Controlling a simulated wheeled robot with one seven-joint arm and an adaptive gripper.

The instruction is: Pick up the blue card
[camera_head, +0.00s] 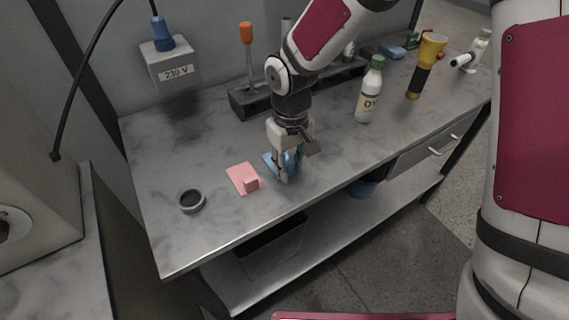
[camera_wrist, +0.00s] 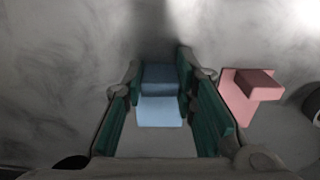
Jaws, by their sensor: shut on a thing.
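The blue card (camera_head: 269,160) lies on the grey bench top, partly hidden by my gripper (camera_head: 287,172) in the head view. In the wrist view the blue card (camera_wrist: 160,112) is a light blue flat piece with a darker raised blue block on it. It sits between the green-padded fingers of my gripper (camera_wrist: 161,105). The fingers are shut on the card's raised block. The card appears to be at bench level; I cannot tell whether it is lifted.
A pink card with a raised block (camera_head: 243,179) lies just left of my gripper. A dark grey ring (camera_head: 190,200) is farther left. A white bottle with a green cap (camera_head: 370,90) and a yellow-black torch (camera_head: 426,65) stand to the right. The front edge is close.

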